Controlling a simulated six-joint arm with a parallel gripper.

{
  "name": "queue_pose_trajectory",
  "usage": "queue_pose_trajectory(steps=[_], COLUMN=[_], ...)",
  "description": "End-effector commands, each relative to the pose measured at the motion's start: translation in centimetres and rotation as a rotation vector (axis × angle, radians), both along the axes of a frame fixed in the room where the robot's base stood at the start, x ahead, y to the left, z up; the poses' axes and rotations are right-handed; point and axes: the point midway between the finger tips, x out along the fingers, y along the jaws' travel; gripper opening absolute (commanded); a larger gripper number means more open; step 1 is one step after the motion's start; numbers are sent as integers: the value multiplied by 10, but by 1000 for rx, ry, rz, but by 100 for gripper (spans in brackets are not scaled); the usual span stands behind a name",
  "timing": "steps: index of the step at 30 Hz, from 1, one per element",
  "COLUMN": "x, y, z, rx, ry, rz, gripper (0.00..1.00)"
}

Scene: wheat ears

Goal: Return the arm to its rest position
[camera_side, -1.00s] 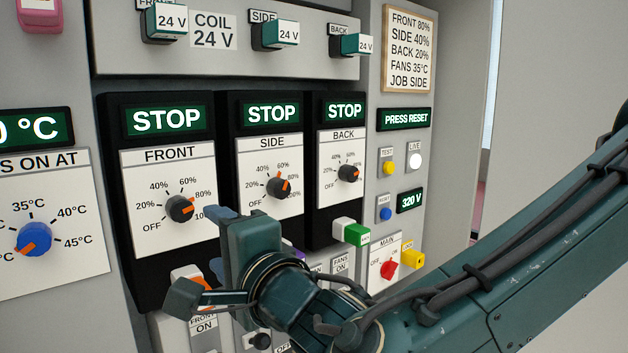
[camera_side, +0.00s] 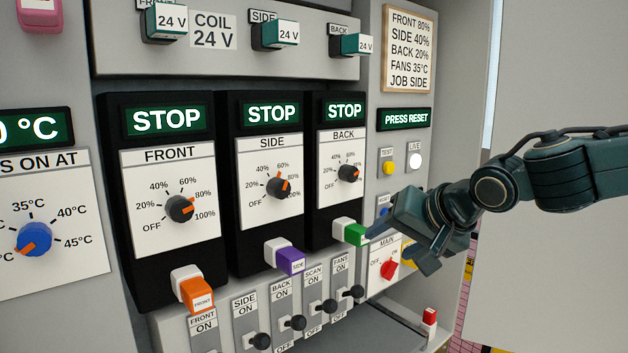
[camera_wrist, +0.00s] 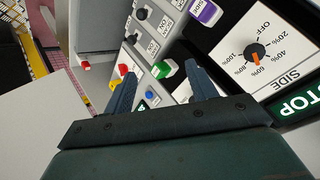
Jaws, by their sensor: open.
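My gripper (camera_side: 398,248) is in front of the right part of a grey control panel (camera_side: 440,60), with its two fingers apart and nothing held. In the wrist view, the open fingers (camera_wrist: 160,72) point at the panel. The green plug (camera_side: 355,234) sits near one fingertip in the side view. In the wrist view, the green plug (camera_wrist: 164,68) shows between the fingers; whether they touch it I cannot tell. My gripper hides part of the panel around the blue reset button (camera_side: 383,203). No rest position is marked in view.
FRONT (camera_side: 180,208), SIDE (camera_side: 278,187) and BACK (camera_side: 347,173) dials sit under STOP displays. Orange (camera_side: 198,292) and purple (camera_side: 290,260) plugs stick out. Several toggle switches (camera_side: 294,323) stand below. A red MAIN knob (camera_side: 389,270) is close under my gripper.

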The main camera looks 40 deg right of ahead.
Motion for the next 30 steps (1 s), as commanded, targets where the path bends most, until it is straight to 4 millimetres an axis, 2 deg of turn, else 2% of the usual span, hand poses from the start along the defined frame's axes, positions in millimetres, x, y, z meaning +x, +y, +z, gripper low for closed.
queue_pose_trajectory(steps=[3, 9, 18, 24, 30], x=[-30, -83, -159, -183, -187], y=[-21, -42, -50, -49, -49], z=[-7, -22, -45, -54, -56], rx=[-71, -195, -364, -423, -432], ry=[86, 222, 364, 403, 410], rz=[89, 286, 604, 722, 744], gripper=[57, 57, 57, 57, 57])
